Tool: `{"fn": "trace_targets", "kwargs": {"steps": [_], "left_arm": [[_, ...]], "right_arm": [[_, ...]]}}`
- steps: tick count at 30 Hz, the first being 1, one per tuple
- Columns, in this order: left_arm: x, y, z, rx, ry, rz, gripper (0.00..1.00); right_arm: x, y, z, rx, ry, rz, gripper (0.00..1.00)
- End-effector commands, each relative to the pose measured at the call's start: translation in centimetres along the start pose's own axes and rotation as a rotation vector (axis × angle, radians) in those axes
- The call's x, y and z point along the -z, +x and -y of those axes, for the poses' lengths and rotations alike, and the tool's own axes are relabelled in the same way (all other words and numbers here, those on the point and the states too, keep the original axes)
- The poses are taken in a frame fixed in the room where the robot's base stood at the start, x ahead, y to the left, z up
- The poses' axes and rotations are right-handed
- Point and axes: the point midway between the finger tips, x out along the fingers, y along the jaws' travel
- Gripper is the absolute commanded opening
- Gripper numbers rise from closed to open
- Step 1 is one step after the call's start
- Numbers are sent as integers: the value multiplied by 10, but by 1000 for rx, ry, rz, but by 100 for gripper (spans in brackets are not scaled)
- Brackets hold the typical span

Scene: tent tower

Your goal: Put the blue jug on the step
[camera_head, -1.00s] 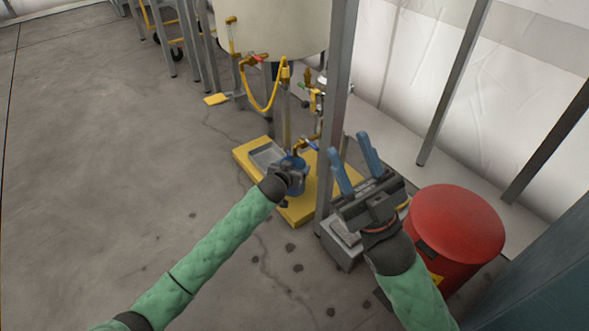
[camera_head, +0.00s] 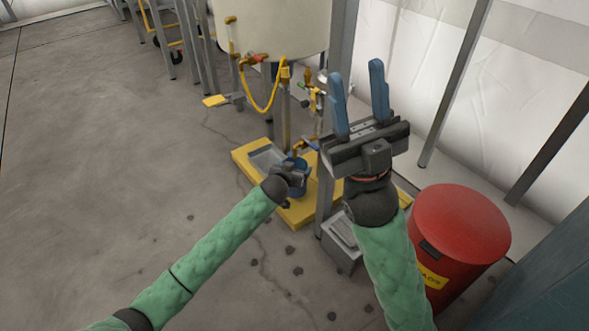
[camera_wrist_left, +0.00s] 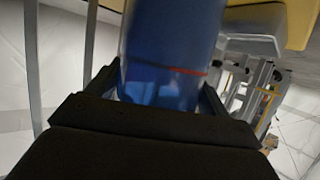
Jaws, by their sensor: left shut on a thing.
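The blue jug (camera_head: 301,188) is at the yellow step (camera_head: 244,161), mostly hidden behind my left gripper (camera_head: 296,174) in the head view. My left gripper is shut on the jug. In the left wrist view the jug (camera_wrist_left: 165,60) fills the space between the fingers, with a thin red line across its side. I cannot tell whether the jug's base touches the step. My right gripper (camera_head: 360,98) is raised at the right, with its two blue fingers apart and nothing between them.
A grey tray (camera_head: 266,157) is set in the step. A cream tank (camera_head: 270,25) with a yellow hose (camera_head: 262,104) and taps stands behind. A metal post (camera_head: 340,100) rises beside the step. A red drum (camera_head: 462,225) and a grey box (camera_head: 341,247) stand at right. Floor at left is clear.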

Motion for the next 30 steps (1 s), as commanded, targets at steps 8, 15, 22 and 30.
{"fn": "trace_targets", "kwargs": {"steps": [8,15,22,30], "left_arm": [[-1,0,0,0,0,0,38],[-2,1,0,0,0,0,100],[0,0,0,0,1,0,100],[0,-11,0,0,0,1,100]], "right_arm": [[0,-1,0,1,3,6,36],[-1,-4,1,2,5,15,36],[-1,-5,1,2,2,13,36],[-5,-10,-1,15,17,51,36]]}}
